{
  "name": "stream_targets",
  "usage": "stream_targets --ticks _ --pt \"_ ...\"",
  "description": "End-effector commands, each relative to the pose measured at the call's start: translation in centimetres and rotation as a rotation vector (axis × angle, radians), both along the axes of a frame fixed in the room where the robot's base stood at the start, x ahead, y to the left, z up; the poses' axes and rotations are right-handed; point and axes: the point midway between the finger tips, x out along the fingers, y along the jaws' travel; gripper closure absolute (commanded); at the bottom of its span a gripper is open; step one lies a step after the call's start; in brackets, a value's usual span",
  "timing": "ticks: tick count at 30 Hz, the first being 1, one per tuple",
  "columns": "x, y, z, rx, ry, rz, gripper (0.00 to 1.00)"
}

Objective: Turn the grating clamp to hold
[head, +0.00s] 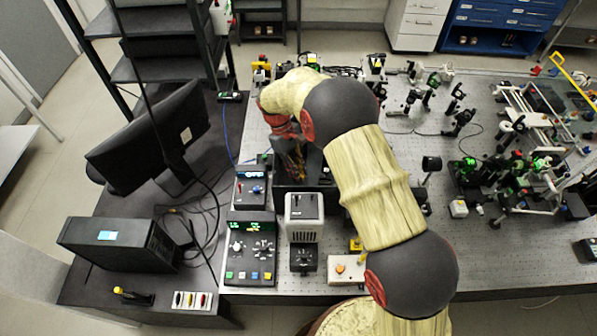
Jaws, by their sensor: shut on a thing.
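My gripper (292,158) points down at the dark open box (318,166) on the left part of the optical bench. My arm comes over the bench from the lower right and covers much of this box. The jaws are shut on a small part there, which fits the grating clamp. The clamp itself is hidden behind my gripper and wrist, so its turn position cannot be told.
A control unit with lit display (250,248), a smaller display unit (250,188) and a white-topped box (304,207) stand close by. A monitor (150,140) is at left. Optics mounts crowd the right. Bare breadboard (500,262) lies at lower right.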

Motion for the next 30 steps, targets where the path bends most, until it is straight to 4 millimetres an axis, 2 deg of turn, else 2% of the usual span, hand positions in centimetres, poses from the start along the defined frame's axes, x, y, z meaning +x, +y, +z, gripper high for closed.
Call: stream_targets --ticks 7,21,22,30 --pt "0.12 0.0 0.04 0.001 -0.002 -0.06 1.0" --pt "0.12 0.01 0.05 0.001 -0.002 -0.07 1.0" --pt "0.12 0.01 0.05 0.001 -0.002 -0.069 0.83" --pt "0.09 -0.01 0.02 0.0 -0.001 -0.069 0.67"
